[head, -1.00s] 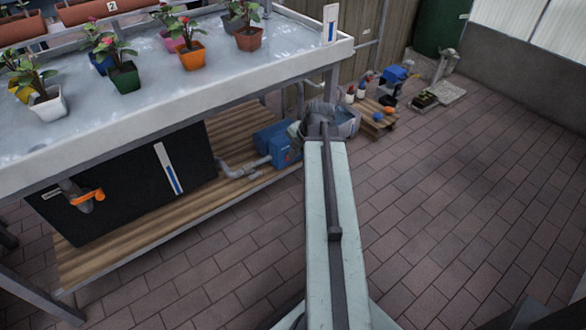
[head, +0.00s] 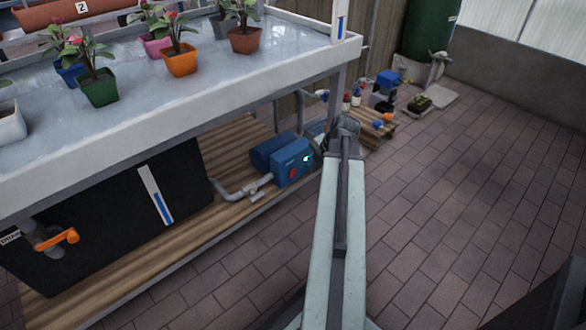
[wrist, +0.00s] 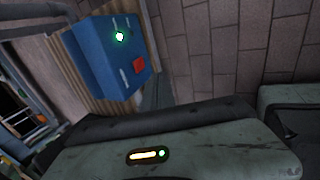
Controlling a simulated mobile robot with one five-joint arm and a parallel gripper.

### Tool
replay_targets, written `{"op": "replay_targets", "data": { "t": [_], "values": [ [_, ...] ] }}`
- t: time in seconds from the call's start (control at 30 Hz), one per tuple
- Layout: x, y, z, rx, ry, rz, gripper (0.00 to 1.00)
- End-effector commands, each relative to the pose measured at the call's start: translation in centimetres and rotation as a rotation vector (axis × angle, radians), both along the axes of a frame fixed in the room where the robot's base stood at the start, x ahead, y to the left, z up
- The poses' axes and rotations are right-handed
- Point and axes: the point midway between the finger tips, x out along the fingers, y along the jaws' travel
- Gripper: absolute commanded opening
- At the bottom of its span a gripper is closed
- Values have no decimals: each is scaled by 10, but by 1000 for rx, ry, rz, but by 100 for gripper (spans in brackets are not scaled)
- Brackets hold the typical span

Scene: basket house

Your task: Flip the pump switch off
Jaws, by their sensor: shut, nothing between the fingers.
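The blue pump box (head: 297,168) sits on the wooden shelf under the white plant table. A red switch (head: 293,174) is on its front, and a green lamp (head: 307,159) glows beside it. In the wrist view the blue box (wrist: 100,58) is at upper left, with the red switch (wrist: 139,65) and the lit green lamp (wrist: 120,36) on its face. My gripper (head: 346,127) is at the far end of my arm, to the right of the pump and apart from it. It looks shut and empty; its fingertips are hard to make out. The switch's exact tilt is too small to tell.
The table (head: 215,102) with potted plants overhangs the pump. A grey pipe (head: 240,191) with a valve joins the pump to the black tank (head: 110,215). A small pallet (head: 372,131) with items stands beyond my gripper. The paved floor at right is open.

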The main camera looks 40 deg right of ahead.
Motion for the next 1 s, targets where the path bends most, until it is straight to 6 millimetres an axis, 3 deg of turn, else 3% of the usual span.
{"op": "replay_targets", "data": {
  "t": [0.37, 0.87, 1.0],
  "values": [
    [1, -2, -6, 0, 0, -1, 0],
    [39, -9, -102, 0, 0, -7, 0],
    [62, -11, -87, -1, 0, -7, 0]
  ]
}}
